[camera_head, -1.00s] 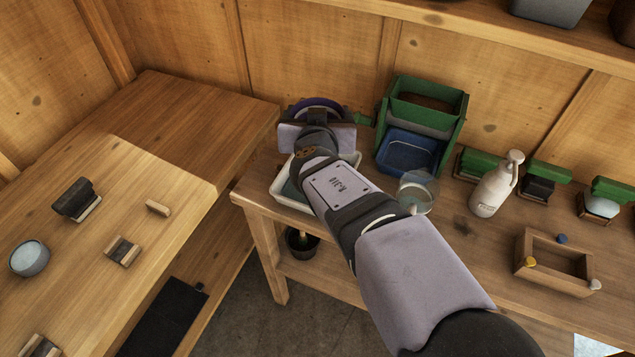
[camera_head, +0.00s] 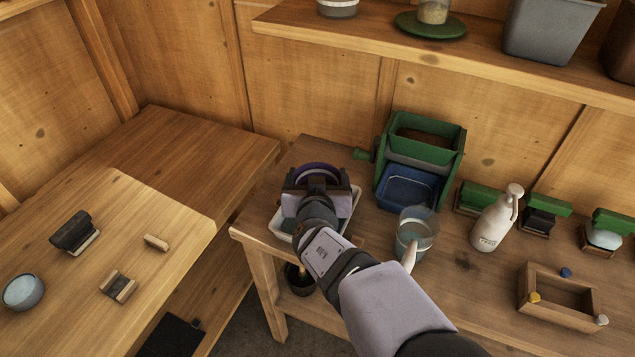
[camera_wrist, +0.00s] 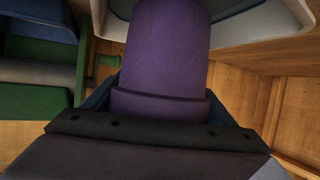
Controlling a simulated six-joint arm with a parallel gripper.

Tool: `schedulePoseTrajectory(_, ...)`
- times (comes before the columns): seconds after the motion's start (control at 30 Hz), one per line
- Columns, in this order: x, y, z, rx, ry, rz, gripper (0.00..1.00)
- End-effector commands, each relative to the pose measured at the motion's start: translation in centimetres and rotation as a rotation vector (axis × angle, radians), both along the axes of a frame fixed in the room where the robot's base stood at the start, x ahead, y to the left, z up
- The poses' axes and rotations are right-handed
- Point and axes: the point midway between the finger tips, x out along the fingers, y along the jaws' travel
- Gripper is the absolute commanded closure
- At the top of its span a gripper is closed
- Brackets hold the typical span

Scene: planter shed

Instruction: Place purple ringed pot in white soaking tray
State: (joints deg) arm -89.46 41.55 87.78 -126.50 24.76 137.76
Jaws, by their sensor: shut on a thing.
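The purple ringed pot (camera_head: 318,165) is held in my gripper (camera_head: 317,181) over the white soaking tray (camera_head: 354,202). In the head view only the pot's purple rim shows behind the gripper. In the wrist view the pot (camera_wrist: 168,50) fills the middle, with its raised ring band close to the jaws. My gripper is shut on the pot. The tray's pale rim shows on both sides of my wrist, but my arm hides most of its inside. I cannot tell whether the pot touches the tray.
A green machine with a blue bin (camera_head: 408,187) stands right of the tray. A clear beaker (camera_head: 416,236) is close to my forearm. A shelf (camera_head: 440,55) overhangs behind.

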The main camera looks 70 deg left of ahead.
Motion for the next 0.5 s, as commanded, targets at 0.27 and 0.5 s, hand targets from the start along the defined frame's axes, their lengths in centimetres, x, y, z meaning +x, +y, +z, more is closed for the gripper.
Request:
schedulePoseTrajectory(0.27, 0.0, 0.0, -2.2, 0.001, -0.001, -0.001, 0.47)
schedulePoseTrajectory(0.5, 0.0, 0.0, -2.2, 0.002, -0.001, -0.001, 0.47)
